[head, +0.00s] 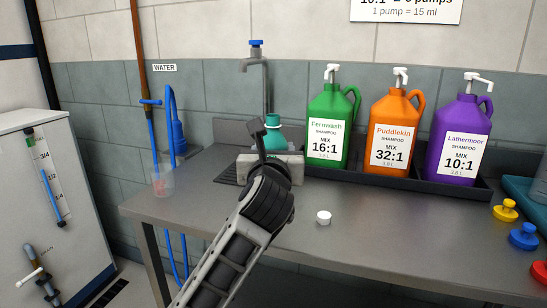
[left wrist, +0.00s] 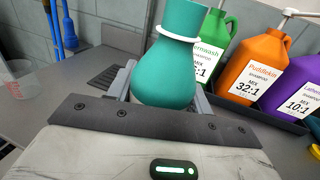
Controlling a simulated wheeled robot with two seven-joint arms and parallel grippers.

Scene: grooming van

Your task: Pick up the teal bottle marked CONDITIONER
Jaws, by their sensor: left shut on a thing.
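The teal bottle (head: 273,134) stands out above my left gripper (head: 268,158) in the head view, over the left part of the metal counter. In the left wrist view the bottle (left wrist: 168,72) is between the two grey fingers of my left gripper (left wrist: 164,92), which is shut on it. It has a rounded lower body, a white band and a wider teal part above. No CONDITIONER marking is readable on the visible side. The gripper body hides the bottle's lower part in the head view, so I cannot tell whether it touches the counter. My right gripper is not in view.
Green (head: 326,128), orange (head: 393,130) and purple (head: 459,142) shampoo jugs stand in a dark tray behind, to the right. A white cap (head: 324,217) lies on the counter (head: 390,240). A clear cup (head: 163,181) stands at the left edge. Yellow (head: 505,210) and blue (head: 524,236) caps are at right.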

